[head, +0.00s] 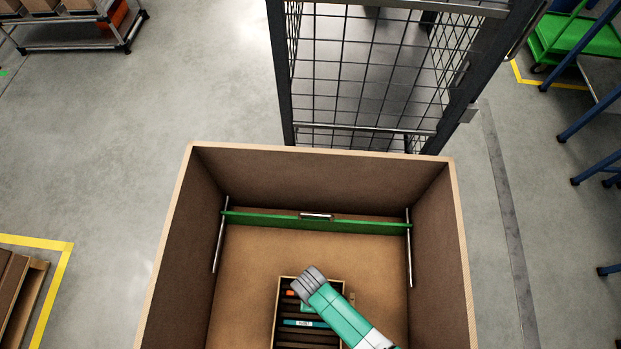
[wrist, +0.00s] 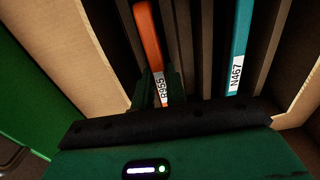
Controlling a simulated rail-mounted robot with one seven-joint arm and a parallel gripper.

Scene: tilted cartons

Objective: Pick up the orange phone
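The orange phone (wrist: 148,35) stands on edge in a slot of the slotted carton, with a white label at its near end. In the head view a small bit of the orange phone (head: 290,293) shows at the carton's upper left. My gripper (wrist: 160,88) has its two dark fingers on either side of the phone's labelled end. The fingers look close to its sides; I cannot tell whether they press on it. The fingertips' depth in the carton is hidden.
A teal phone (wrist: 240,45) labelled N467 stands in a slot to the right, with dark dividers between. The slotted carton (head: 278,310) sits inside a large brown box (head: 180,235) with high walls. A green bar (head: 270,219) crosses the box's far side.

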